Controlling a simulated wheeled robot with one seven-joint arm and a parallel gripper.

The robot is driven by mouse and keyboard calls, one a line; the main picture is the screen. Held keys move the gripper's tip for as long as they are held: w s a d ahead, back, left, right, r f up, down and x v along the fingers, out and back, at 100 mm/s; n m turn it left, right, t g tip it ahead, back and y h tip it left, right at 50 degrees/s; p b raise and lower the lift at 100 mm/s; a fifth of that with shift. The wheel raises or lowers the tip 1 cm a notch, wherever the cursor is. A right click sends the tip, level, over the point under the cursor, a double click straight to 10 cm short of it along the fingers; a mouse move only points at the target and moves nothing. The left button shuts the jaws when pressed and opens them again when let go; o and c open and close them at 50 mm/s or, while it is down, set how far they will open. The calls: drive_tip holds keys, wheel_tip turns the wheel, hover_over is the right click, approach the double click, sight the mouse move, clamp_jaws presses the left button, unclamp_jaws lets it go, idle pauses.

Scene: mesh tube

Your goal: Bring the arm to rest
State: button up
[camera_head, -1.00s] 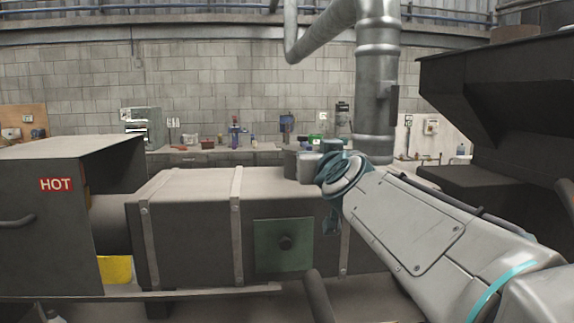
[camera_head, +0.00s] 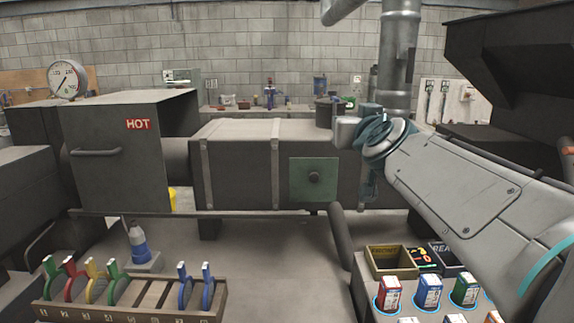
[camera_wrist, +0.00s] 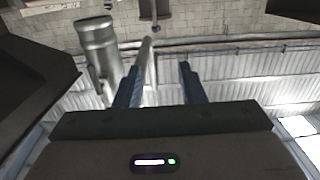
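My arm (camera_head: 455,185) reaches in from the lower right in the head view, up to a teal joint in front of the grey pipe. The gripper itself cannot be made out clearly there. In the wrist view my gripper (camera_wrist: 160,68) points up toward the wall and roof, with its two blue-grey fingers apart. Nothing shows between the fingers except the distant background. The gripper is open and empty.
A dark furnace box with a HOT sign (camera_head: 138,124) and a long metal chamber (camera_head: 240,165) stand ahead. A rack (camera_head: 130,311) of coloured discs is at front left. Small boxes (camera_head: 429,291) and an open bin (camera_head: 393,262) sit below my arm.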

drive_tip(key=s+a+f+n+g+y+p, duration=0.15)
drive_tip(key=s+f+g, duration=0.25)
drive_tip(key=f, duration=0.4)
drive_tip(key=s+a+f+m+g+p, duration=0.1)
drive_tip(key=s+f+g+p, duration=0.3)
drive_tip(key=f, duration=0.5)
drive_tip(key=s+d+f+g+h, duration=0.1)
drive_tip(key=s+d+f+g, duration=0.1)
drive_tip(key=s+f, duration=0.3)
drive_tip(key=s+d+f+g+h+p, duration=0.1)
drive_tip(key=s+f+g, duration=0.3)
drive_tip(key=s, duration=0.6)
drive_tip(key=shift+s+d+f+m+g, duration=0.25)
drive_tip(key=shift+d+f+m+g, duration=0.3)
drive_tip(key=shift+f, duration=0.35)
